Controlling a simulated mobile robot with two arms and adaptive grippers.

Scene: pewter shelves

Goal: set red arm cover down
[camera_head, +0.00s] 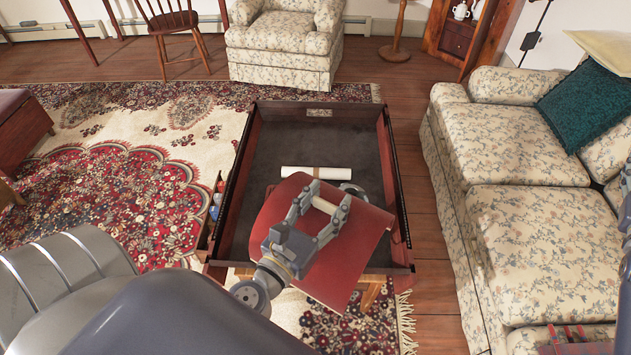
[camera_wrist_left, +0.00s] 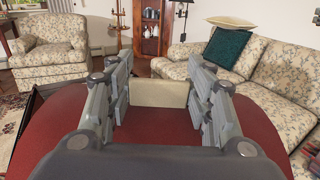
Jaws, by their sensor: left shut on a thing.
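The red arm cover (camera_head: 345,255) is a wide, curved dark-red piece. My left gripper (camera_head: 326,200) is shut on a cream part at its middle and holds the cover tilted over the near end of the dark tray-topped table (camera_head: 240,190). In the left wrist view the red cover (camera_wrist_left: 165,158) spreads below the fingers, and the cream part (camera_wrist_left: 160,93) sits between them. The cover hides the table's near part, so I cannot tell whether they touch.
The tray's far half is clear. A floral sofa (camera_head: 520,220) stands to the right and a floral armchair (camera_head: 283,45) behind.

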